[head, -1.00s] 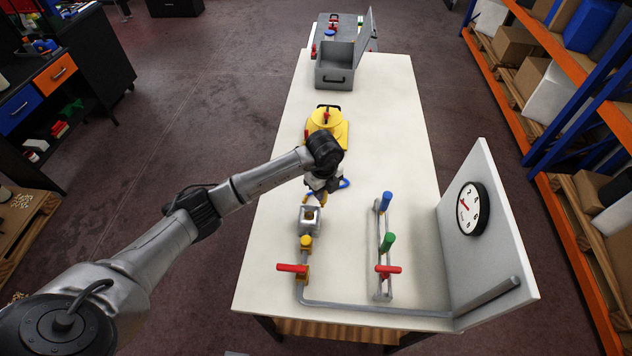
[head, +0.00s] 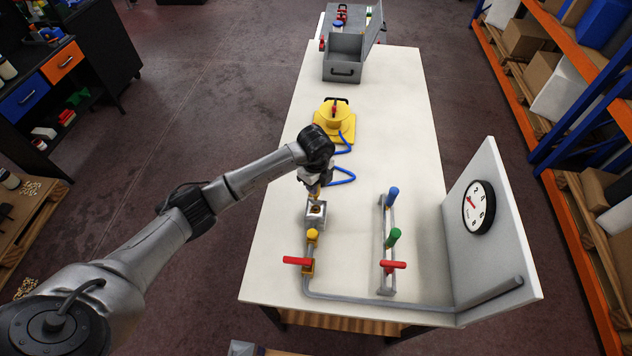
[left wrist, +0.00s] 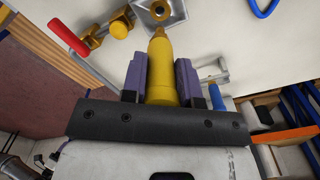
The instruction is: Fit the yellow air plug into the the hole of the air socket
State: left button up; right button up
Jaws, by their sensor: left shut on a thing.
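The yellow air plug (left wrist: 162,75) is held between the purple finger pads of my left gripper (left wrist: 161,80). In the left wrist view its narrow tip points at the air socket. The tip appears just short of the hole; I cannot tell the exact gap. In the head view my left gripper (head: 316,188) is close above the socket block (head: 316,221), and the plug is mostly hidden by the gripper. My right gripper is not in view.
A yellow vacuum base (head: 347,130) with a blue hose (head: 341,179) stands behind. A red-handled valve (head: 298,261) and pipe are in front of the socket.

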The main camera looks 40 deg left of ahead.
aim_at(316, 200)
pick_arm(q)
jog(key=shift+f+b, duration=1.25)
jog(key=shift+f, duration=1.1)
jog(key=shift+f, duration=0.1)
jog(key=shift+f, duration=0.2)
jog(key=shift+f, duration=0.15)
dwell(0.4)
jog(key=shift+f, duration=0.5)
jog(key=shift+f+b, duration=0.45)
jog(key=shift+f, duration=0.3)
jog(key=shift+f, duration=0.4)
dwell(0.4)
